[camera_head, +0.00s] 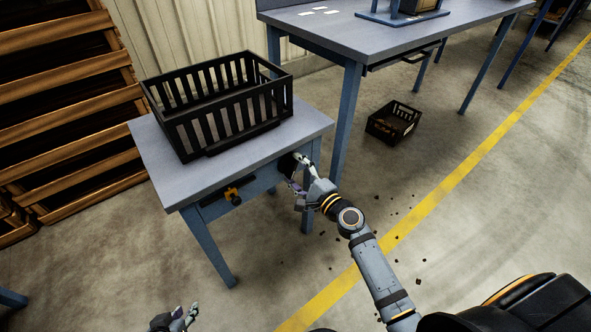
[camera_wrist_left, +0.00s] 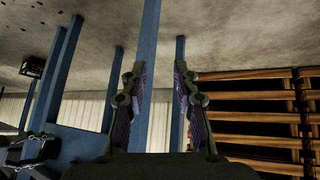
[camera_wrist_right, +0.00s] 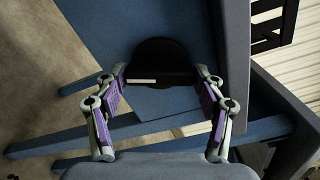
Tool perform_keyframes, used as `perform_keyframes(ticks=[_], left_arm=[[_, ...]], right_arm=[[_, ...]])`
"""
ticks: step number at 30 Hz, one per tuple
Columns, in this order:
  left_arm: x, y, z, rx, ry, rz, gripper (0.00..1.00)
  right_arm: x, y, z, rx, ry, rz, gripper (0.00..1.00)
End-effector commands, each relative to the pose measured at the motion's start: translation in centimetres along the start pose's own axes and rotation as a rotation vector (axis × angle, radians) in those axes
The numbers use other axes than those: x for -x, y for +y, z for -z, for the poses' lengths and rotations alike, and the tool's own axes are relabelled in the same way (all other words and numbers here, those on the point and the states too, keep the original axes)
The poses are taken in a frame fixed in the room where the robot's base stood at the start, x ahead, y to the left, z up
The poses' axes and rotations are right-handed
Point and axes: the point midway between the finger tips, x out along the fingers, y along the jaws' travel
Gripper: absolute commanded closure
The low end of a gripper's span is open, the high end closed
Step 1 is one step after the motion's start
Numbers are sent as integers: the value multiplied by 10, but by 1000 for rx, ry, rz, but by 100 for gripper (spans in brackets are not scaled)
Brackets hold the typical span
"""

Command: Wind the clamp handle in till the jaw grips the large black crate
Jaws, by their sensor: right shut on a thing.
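The large black crate (camera_head: 228,121), slatted and empty, stands upright on a small blue-legged table. A low dark strip (camera_head: 243,139) lies along the foot of its near wall; it may be the jaw, and I cannot tell whether it touches the crate. My right gripper (camera_head: 298,172) is at the table's right front edge, shut on the round black clamp handle (camera_wrist_right: 160,55), which sits between its fingers in the right wrist view. My left gripper (camera_head: 186,317) is open and empty, low at the bottom of the head view, away from the table.
An orange knob-like part (camera_head: 232,194) is on the small table's front (camera_head: 175,186). A larger blue table (camera_head: 400,30) stands behind, with a small black crate (camera_head: 394,123) on the floor below it. Wooden pallets (camera_head: 75,100) stack at left. Dark clumps litter the floor near my right arm.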

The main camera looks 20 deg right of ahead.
Motion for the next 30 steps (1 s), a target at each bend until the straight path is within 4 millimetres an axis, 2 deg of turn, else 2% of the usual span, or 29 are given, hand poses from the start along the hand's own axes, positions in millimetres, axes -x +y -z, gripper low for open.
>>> perform_keyframes(ticks=[6, 18, 19, 21, 23, 30], left_arm=[[1, 1, -12, 4, -42, -4, 70], [1, 1, -13, 4, -47, -4, 70], [1, 1, -13, 4, -47, -4, 70], [1, 1, -13, 4, -47, -4, 70], [1, 1, -13, 4, -47, -4, 70], [1, 1, -13, 4, -46, -4, 70]], right_arm=[[0, 0, 0, -40, 0, 0, 61], [0, 1, 0, -46, 0, -1, 61], [0, 1, 0, -46, -1, 0, 26], [0, 1, 0, -45, 0, -1, 16], [0, 1, 0, -44, 0, 0, 8], [0, 0, 0, -41, -1, 0, 8]])
